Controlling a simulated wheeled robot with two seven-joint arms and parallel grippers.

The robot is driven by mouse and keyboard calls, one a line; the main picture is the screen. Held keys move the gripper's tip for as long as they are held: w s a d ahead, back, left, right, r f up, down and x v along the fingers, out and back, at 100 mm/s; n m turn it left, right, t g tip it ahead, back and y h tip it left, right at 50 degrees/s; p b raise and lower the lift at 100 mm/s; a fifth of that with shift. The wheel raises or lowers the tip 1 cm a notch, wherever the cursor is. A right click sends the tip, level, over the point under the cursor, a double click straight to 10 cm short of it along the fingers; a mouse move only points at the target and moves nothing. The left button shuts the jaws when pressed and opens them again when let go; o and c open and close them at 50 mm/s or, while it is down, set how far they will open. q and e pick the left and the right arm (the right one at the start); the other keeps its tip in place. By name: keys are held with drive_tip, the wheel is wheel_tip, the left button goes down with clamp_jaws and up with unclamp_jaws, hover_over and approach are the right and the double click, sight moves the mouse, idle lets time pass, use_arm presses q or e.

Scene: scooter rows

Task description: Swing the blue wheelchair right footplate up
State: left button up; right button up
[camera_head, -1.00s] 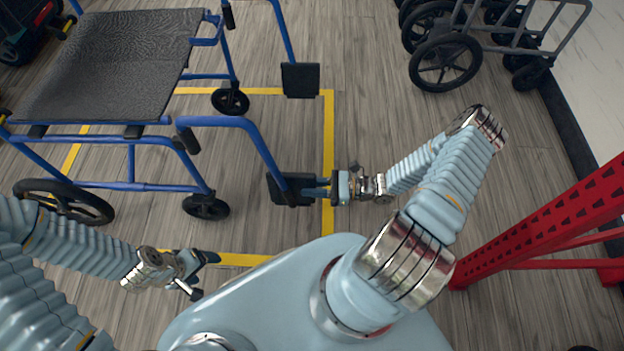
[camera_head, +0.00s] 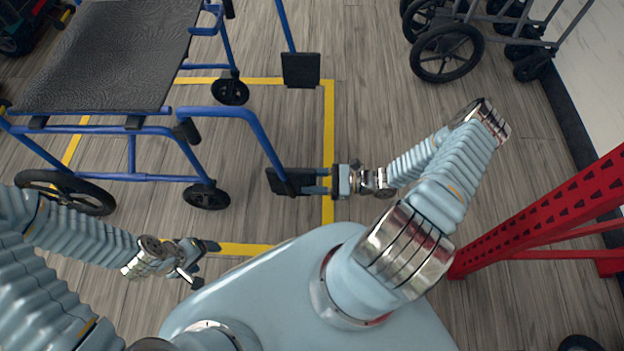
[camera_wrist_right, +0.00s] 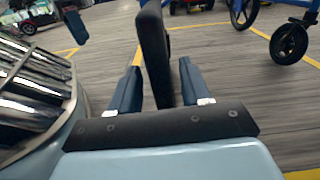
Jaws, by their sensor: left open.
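The blue wheelchair (camera_head: 125,180) faces right in the head view. Its right footplate (camera_head: 280,182) is the nearer dark plate at the end of a bent blue leg tube. My right gripper (camera_head: 318,181) reaches it from the right. In the right wrist view the footplate (camera_wrist_right: 153,50) shows edge-on, nearly vertical, between the two fingers of the right gripper (camera_wrist_right: 160,75). Gaps show beside the plate, so the fingers look open around it; contact cannot be told. The far footplate (camera_head: 300,70) hangs apart. My left gripper (camera_head: 204,264) is open and empty, below the near caster.
Yellow floor lines (camera_head: 328,120) run around the wheelchair. A red perforated frame (camera_head: 540,215) stands at the right. Grey wheeled frames (camera_head: 447,52) stand at the top right, near the wall. The floor between them and the footplates is clear.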

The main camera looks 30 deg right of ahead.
drive_tip(key=v, duration=1.3)
drive_tip(key=shift+d+b, duration=0.3)
drive_tip(key=shift+d, duration=0.1)
drive_tip(key=shift+s, duration=0.15)
